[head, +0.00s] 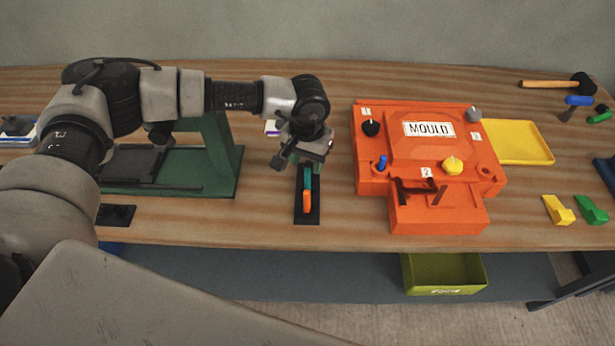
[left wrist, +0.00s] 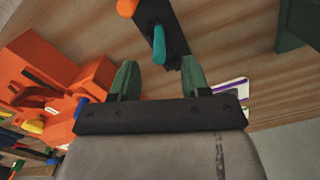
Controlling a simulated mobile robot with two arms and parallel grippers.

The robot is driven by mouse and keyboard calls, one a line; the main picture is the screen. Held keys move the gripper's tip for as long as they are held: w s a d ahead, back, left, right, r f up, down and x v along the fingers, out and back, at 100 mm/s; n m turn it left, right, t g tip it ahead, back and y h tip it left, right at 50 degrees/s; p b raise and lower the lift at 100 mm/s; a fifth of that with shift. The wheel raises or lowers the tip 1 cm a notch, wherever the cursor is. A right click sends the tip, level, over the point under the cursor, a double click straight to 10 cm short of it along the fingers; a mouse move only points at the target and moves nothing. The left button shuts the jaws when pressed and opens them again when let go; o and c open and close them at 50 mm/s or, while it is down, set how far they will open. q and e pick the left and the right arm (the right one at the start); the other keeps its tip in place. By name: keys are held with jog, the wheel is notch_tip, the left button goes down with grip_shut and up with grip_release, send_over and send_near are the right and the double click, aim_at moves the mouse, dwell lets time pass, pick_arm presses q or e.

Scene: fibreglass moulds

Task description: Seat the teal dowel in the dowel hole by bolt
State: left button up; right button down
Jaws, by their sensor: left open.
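The teal dowel (head: 308,178) stands at the far part of a narrow black stand (head: 299,216), partly under my left gripper. In the left wrist view the teal dowel (left wrist: 159,44) shows just beyond and between the fingertips. My left gripper (head: 301,160) is open above it; its green fingers also show in the left wrist view (left wrist: 160,72) with nothing between them. The orange mould (head: 375,183) is to the right, with black, grey and yellow knobs on top and a blue dowel (head: 382,162) at its left. A round hole (head: 487,172) shows at its right. My right gripper is out of view.
An orange piece (head: 306,203) is on the same black stand, nearer than the teal dowel. A green press-like frame (head: 215,160) stands to the left. A yellow tray (head: 520,142), mallet (head: 552,84) and small blocks lie right. Bare wood separates stand and mould.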

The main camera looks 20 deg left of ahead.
aim_at(308, 169)
pick_arm(q)
notch_tip(308, 169, down, 4)
jog(key=shift+r+p, duration=0.15)
jog(key=shift+p, duration=0.6)
jog(key=shift+f, duration=0.4)
jog(key=shift+c, duration=0.3)
grip_shut()
